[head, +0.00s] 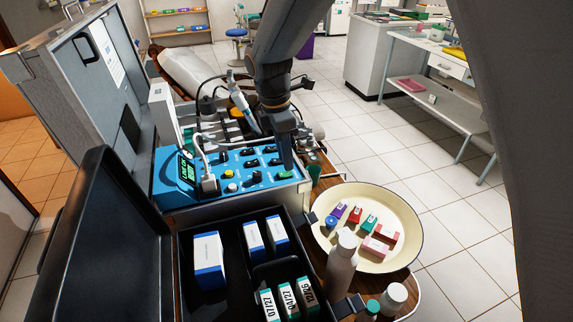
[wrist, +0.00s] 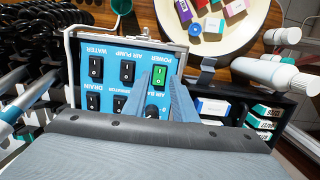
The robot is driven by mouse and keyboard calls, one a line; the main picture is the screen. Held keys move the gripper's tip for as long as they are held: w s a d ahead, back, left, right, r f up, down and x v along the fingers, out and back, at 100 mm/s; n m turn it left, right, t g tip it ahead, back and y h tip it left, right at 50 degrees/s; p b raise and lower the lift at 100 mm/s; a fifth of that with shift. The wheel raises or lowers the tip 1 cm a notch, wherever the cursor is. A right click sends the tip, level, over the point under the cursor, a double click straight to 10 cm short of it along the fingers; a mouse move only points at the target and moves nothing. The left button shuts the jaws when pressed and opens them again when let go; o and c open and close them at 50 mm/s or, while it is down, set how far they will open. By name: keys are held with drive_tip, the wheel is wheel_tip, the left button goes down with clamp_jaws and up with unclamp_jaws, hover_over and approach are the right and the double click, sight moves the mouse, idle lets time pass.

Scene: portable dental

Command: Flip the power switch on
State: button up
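The blue control panel (head: 235,187) of the dental unit carries several black rocker switches and one green rocker. The green rocker is the power switch (wrist: 160,79), next to the upside-down POWER label in the wrist view; it also shows in the head view (head: 285,175). My gripper (head: 286,165) points down at the panel's right end, just over this switch. In the wrist view my gripper (wrist: 160,76) has its two fingers apart, with the green rocker visible between them and nothing held. I cannot tell whether the fingertips touch the panel or which way the rocker is tipped.
Other rockers, such as the air pump switch (wrist: 127,70), sit close beside. An open black case (head: 222,292) and a cream tray (head: 408,222) stand in front and to the right.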

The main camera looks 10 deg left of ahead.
sight(283, 174)
drive_tip(key=shift+s+a+r+b, duration=0.15)
drive_tip(key=shift+r+b, duration=0.1)
drive_tip(key=shift+r, duration=0.85)
drive_tip(key=shift+a+r+b, duration=0.1)
drive_tip(key=shift+r+b, duration=0.1)
drive_tip(key=shift+r, duration=0.9)
drive_tip(key=s+d+f+m+y, duration=0.1)
drive_tip(key=s+d+m, duration=0.1)
drive_tip(key=d+m, duration=0.65)
drive_tip(key=s+d+f+m, duration=0.15)
drive_tip(key=d+m, duration=0.25)
drive_tip(key=d, duration=0.9)
drive_tip(key=s+d+f+m, duration=0.2)
drive_tip(key=s+d+m, duration=0.9)
drive_tip(key=d, duration=0.1)
drive_tip(key=shift+s+m, duration=0.35)
